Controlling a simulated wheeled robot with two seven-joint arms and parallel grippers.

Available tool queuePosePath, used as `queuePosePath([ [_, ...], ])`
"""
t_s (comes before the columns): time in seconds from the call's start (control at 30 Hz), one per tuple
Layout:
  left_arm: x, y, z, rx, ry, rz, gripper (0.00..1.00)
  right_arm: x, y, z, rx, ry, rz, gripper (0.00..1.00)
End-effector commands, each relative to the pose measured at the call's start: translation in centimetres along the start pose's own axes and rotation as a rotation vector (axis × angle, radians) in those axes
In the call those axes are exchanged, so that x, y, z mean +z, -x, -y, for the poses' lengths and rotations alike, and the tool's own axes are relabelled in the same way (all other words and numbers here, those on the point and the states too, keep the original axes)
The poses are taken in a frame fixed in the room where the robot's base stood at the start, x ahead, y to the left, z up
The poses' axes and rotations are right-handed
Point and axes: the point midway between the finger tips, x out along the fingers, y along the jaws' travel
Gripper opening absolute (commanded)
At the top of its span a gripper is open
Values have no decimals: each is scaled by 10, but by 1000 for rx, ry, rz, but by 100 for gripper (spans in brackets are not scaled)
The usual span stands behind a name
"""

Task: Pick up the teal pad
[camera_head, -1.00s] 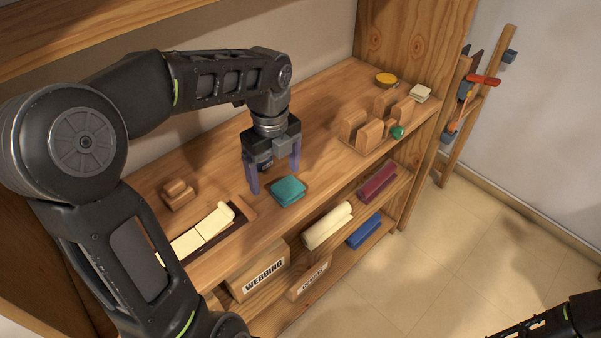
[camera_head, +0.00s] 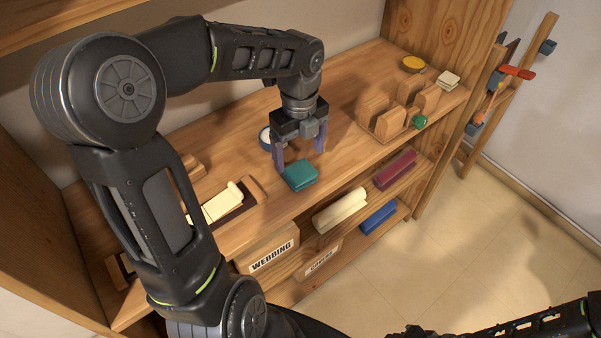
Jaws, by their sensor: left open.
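The teal pad (camera_head: 301,176) lies on the upper wooden shelf (camera_head: 237,237), near its front edge. My left gripper (camera_head: 299,163) points down at the pad with its purple fingers open. One finger shows at the pad's left side and the other at its back right. I cannot tell whether either finger touches the pad. My right gripper is not in view; only a dark part of my right arm shows at the bottom right.
A wooden slotted holder (camera_head: 383,122) with a green item (camera_head: 420,121) stands to the right. A round tin (camera_head: 265,138) sits behind the gripper. Rolls and a WEBBING box (camera_head: 271,257) are below.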

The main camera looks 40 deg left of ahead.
Motion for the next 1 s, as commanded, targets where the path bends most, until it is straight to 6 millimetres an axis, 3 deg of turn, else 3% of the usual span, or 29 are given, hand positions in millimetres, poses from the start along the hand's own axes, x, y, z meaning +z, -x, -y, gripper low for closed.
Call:
queuePosePath([
  [0.27, -1, -6, 0, 2, 0, -2, 85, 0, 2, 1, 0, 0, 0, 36],
  [0.6, -2, -49, 1, 2, -1, -2, 85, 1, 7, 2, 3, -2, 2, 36],
  [1.0, -2, -52, 1, 0, 0, 0, 85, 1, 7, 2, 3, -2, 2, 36],
])
